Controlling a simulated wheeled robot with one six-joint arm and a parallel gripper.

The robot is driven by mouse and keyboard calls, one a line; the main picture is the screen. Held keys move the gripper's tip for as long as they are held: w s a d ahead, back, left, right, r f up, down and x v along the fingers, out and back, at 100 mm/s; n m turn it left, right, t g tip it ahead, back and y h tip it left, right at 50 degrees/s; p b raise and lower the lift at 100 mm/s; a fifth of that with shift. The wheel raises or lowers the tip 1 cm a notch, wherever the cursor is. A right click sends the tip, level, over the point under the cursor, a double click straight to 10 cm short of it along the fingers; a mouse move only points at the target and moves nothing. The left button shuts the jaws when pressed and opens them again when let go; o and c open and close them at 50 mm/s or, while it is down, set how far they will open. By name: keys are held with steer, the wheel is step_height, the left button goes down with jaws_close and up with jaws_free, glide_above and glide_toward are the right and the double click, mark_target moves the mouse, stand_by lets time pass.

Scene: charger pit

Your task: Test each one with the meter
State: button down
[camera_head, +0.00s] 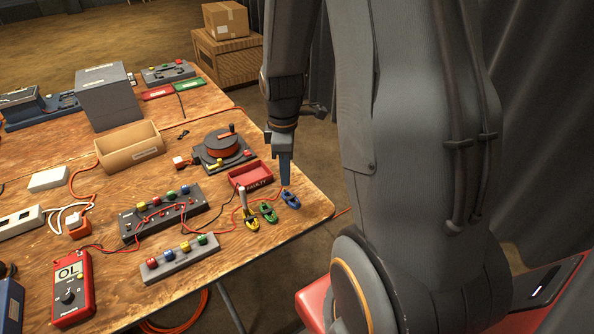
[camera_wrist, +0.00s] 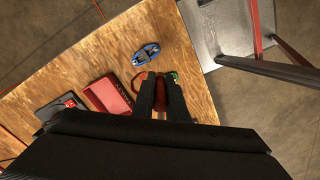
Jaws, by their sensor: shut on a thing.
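The red meter (camera_head: 70,297) lies at the table's front left and its display reads OL. Three small coloured pieces, yellow (camera_head: 250,223), green (camera_head: 268,212) and blue (camera_head: 291,200), sit in a row near the right corner. My gripper (camera_head: 285,180) points down just above the blue piece. In the wrist view, my gripper (camera_wrist: 161,82) is shut on a red thing (camera_wrist: 162,96), probably a meter probe with a red lead. The blue piece (camera_wrist: 146,53) lies apart, beyond the fingertips; the green piece (camera_wrist: 173,77) is partly hidden by a finger. A pale upright stick (camera_head: 243,198) stands by the yellow piece.
A red tray (camera_head: 237,182) lies behind the pieces. A dark block (camera_head: 128,225) and a grey strip (camera_head: 160,272), both with coloured knobs, stand to the left. Loose red and black leads cross the table. The right table edge is close.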

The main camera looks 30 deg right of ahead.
steer(key=m+p, duration=0.1)
steer(key=p, duration=0.3)
glide_above(254, 222)
steer(key=f, duration=0.1)
step_height(254, 222, down, 5)
steer(key=b, duration=0.4)
steer(key=shift+a+f, duration=0.1)
steer(key=shift+f, duration=0.75)
steer(key=shift+f, duration=0.9)
stand_by(2.9)
steer(key=c, duration=1.4)
jaws_free()
steer(key=shift+s, duration=0.1)
steer(key=shift+o, duration=0.2)
steer(key=shift+r, duration=0.1)
step_height(254, 222, up, 7)
steer(key=p, duration=0.6)
steer(key=shift+r, duration=0.2)
